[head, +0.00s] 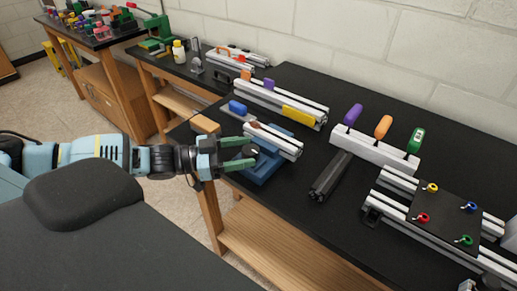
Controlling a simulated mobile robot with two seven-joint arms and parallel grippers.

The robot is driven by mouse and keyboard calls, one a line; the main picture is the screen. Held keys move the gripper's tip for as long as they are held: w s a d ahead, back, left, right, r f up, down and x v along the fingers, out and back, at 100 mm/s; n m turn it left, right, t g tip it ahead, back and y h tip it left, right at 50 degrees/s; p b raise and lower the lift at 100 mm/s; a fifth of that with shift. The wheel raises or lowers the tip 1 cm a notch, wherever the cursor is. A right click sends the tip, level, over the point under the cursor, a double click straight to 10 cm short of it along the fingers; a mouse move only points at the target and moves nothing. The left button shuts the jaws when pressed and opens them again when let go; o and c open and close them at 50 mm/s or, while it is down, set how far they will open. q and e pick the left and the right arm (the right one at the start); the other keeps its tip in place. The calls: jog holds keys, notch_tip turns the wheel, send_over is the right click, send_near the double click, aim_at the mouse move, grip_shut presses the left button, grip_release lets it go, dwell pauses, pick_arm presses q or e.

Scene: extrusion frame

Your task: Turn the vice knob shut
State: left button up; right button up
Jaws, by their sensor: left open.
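The blue vice (264,168) sits at the front edge of the black bench, with a silver extrusion piece (280,142) lying across its top. The dark vice knob (250,151) faces my left gripper. My left gripper (251,152) comes in from the left with its green fingers apart, one above the knob and one below it in the picture. I cannot tell whether the fingers touch the knob. My right gripper is not in view.
Behind the vice are a long extrusion (318,112) with a yellow block and a blue-handled tool (237,107). A white holder (374,150) with coloured handles stands right. A dark bar (330,176) lies right of the vice. An extrusion frame with a black plate (445,208) is farther right.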

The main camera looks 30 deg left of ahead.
aim_at(258, 149)
pick_arm(q)
jog(key=shift+x, duration=2.1)
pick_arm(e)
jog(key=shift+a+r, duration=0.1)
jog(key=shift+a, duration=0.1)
pick_arm(q)
jog(key=c, duration=1)
jog(key=m+g+h+b, duration=0.1)
jog(key=b, duration=0.1)
jog(key=shift+f+g+b, duration=0.2)
jog(key=shift+g+b, duration=0.15)
jog(key=shift+g, duration=0.05)
jog(key=shift+r+m+h, duration=0.1)
jog(key=shift+m+h, duration=0.3)
jog(key=shift+m, duration=0.1)
jog(key=shift+s+r+g, duration=0.1)
jog(key=shift+g, duration=0.5)
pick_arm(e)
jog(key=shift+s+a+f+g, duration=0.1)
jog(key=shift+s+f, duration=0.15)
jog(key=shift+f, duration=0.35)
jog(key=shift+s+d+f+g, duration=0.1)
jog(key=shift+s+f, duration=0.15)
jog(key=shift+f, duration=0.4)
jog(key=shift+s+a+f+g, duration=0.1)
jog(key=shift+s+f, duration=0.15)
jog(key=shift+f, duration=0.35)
